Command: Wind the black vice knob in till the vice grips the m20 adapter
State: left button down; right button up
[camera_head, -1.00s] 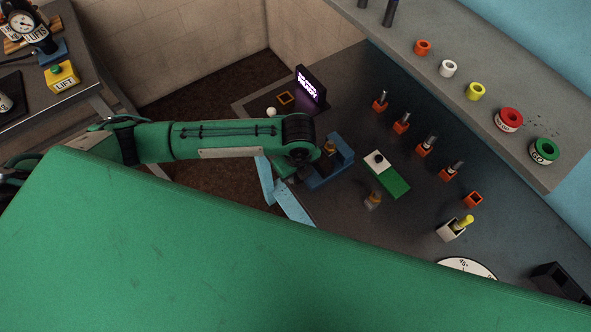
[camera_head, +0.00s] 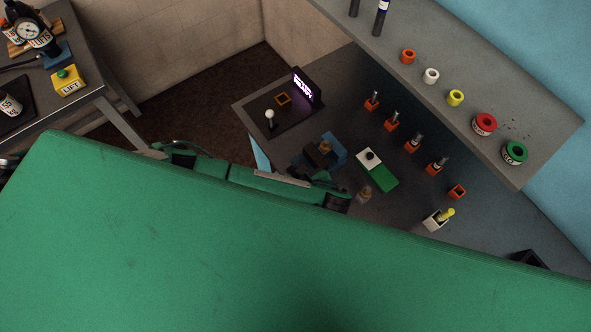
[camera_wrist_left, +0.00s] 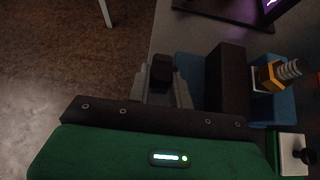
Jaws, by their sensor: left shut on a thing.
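The blue vice (camera_head: 338,146) stands on the grey bench, and part of it shows in the left wrist view (camera_wrist_left: 190,66). Its dark jaw block (camera_wrist_left: 228,78) lies left of the m20 adapter (camera_wrist_left: 268,77), which has a brass-coloured hex and a ribbed grey end. The adapter (camera_head: 325,146) is small in the head view. I cannot tell whether the jaw touches it. My left gripper (camera_wrist_left: 160,88) is shut on the black vice knob (camera_wrist_left: 160,72), left of the jaw block. In the head view my arm hides the knob and most of the gripper. My right gripper is not in view.
A green and white block (camera_head: 378,170) stands right of the vice. A lit sign (camera_head: 307,87) and a white-topped lever (camera_head: 270,116) are behind it. Several orange holders (camera_head: 391,122) line the bench. A shelf (camera_head: 470,75) carries coloured rings.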

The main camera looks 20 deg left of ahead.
pick_arm(q)
jog(key=shift+s+d+f+t+y, duration=0.1)
jog(key=shift+s+f+t+y, duration=0.05)
jog(key=shift+t+y, duration=0.35)
jog(key=shift+s+d+f+t+y, duration=0.15)
jog(key=shift+t+y, duration=0.25)
jog(key=shift+y, duration=0.2)
jog(key=shift+w+f+t+y, duration=0.1)
jog(key=shift+f+t+y, duration=0.1)
jog(key=shift+t+y, duration=0.7)
jog(key=shift+y, duration=0.4)
jog(key=c, duration=1.3)
grip_release()
jog(key=shift+o, duration=0.2)
jog(key=b+v, duration=0.2)
jog(key=v, duration=1)
jog(key=shift+s+d+f, duration=0.1)
jog(key=shift+s+d, duration=0.15)
jog(key=shift+s, duration=0.05)
jog(key=shift+s+d+r+b, duration=0.2)
jog(key=shift+s+d+b, duration=0.1)
jog(key=shift+d, duration=0.1)
